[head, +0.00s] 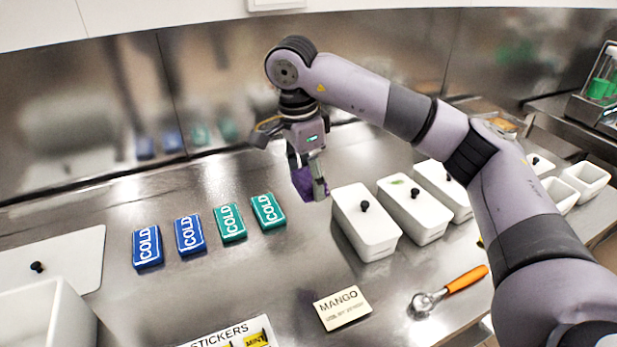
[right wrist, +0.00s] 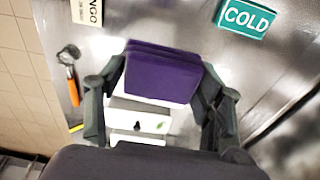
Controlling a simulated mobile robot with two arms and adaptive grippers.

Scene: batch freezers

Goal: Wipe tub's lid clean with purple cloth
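My right gripper (head: 309,180) is shut on the folded purple cloth (head: 298,175) and holds it above the counter, left of the white lidded tubs. In the right wrist view the cloth (right wrist: 162,75) sits between the two fingers (right wrist: 160,88). The second tub (head: 421,226) from the left has a white lid (head: 410,203) with a black knob and a small green smear (head: 397,182). The smear also shows in the right wrist view (right wrist: 161,126). The cloth is apart from this lid. My left gripper is not in view.
A clean-looking lidded tub (head: 366,222) stands between the cloth and the smeared lid. Another lidded tub (head: 443,190) stands beyond. Blue and green COLD packs (head: 229,222) lie left. A MANGO card (head: 341,308) and orange-handled scoop (head: 450,290) lie in front. A steel wall backs the counter.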

